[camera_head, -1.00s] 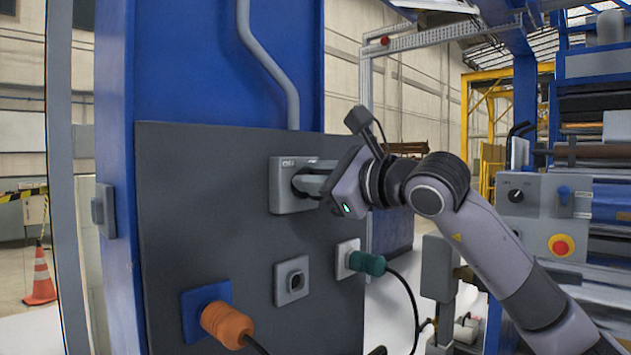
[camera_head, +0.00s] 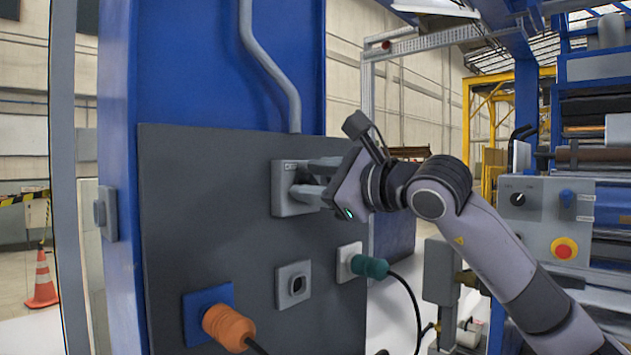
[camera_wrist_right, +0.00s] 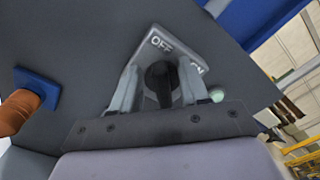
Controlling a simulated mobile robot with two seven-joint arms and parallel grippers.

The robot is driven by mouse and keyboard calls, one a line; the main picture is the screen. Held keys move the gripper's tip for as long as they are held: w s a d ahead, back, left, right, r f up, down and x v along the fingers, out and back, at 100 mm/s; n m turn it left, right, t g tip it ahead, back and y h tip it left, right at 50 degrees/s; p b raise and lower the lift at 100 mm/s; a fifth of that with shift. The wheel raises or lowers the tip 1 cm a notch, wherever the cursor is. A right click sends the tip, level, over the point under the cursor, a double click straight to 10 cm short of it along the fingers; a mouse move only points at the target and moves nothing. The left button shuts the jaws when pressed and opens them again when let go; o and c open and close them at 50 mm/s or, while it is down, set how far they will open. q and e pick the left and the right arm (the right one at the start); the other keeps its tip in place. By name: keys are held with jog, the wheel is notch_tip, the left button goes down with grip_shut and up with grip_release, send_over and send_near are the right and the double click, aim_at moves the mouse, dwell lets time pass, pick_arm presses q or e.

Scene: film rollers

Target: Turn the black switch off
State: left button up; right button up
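The black switch (camera_wrist_right: 160,78) sits on a grey switch box (camera_head: 281,189) on the dark panel. In the right wrist view the box plate shows "OFF" on the left and part of "ON" on the right. My right gripper (camera_head: 299,178) is at the front of the box with its fingers spread, one above the other. In the wrist view its fingers (camera_wrist_right: 159,85) stand on either side of the black switch, with a gap visible on the left side. The switch's exact pointing direction is hard to tell. My left gripper is not in view.
A machine box with a red button (camera_head: 564,248) stands at the right. An orange cone (camera_head: 41,281) is far left.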

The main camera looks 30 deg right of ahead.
jog(key=b+v, duration=0.2)
jog(key=v, duration=0.5)
dwell(0.6)
